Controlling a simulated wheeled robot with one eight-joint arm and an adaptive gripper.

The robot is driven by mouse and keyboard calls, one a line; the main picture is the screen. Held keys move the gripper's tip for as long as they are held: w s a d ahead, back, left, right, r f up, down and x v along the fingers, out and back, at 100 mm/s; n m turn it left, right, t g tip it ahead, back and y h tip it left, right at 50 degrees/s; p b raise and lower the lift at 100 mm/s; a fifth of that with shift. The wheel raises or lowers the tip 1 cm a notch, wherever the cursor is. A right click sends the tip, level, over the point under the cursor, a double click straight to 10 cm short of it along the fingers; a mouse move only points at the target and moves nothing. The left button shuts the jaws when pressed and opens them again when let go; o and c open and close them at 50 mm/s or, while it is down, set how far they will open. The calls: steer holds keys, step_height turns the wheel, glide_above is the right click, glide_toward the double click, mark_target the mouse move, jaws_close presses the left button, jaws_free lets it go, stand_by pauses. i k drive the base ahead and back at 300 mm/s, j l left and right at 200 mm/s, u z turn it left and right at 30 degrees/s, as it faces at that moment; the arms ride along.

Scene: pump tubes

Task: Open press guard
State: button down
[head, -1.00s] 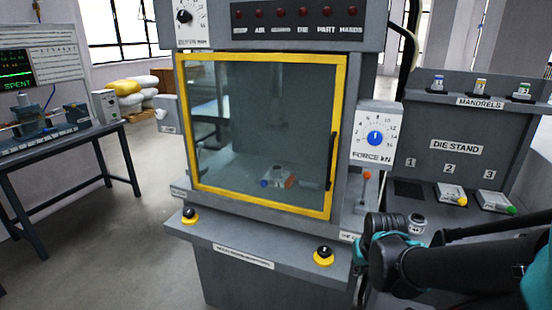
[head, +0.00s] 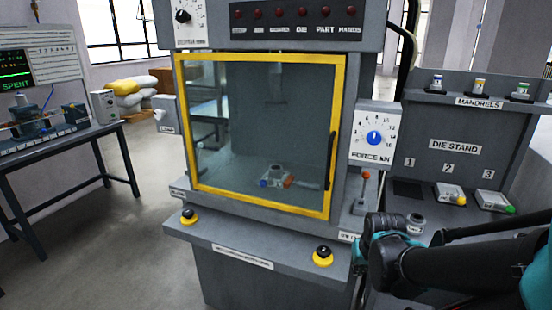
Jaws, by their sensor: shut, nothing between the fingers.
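The press guard is a clear panel in a yellow frame (head: 186,120) on the front of the grey press, in the middle of the head view. It is shut, flush with the press front. A dark upright handle (head: 331,160) sits on its right side. Behind the panel, a small grey die (head: 276,172) with a blue knob and an orange knob rests on the press bed. A grey ram (head: 277,88) hangs above it. My dark arm is folded at the lower right, right of the guard and apart from it. My gripper is out of view.
A lever with an orange knob (head: 366,175) and the blue force dial (head: 374,138) are right of the guard. Black buttons on yellow bases (head: 323,256) sit on the front ledge. The die stand (head: 455,145) is at the right; a bench (head: 60,150) is at the left.

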mark_target(340, 60)
steer(key=z, duration=0.7)
steer(key=l+z, duration=0.7)
steer(key=z, duration=0.2)
steer(key=l+z, duration=0.45)
steer(key=i+l, duration=0.1)
steer(key=l, duration=0.25)
steer(key=u, duration=3.1)
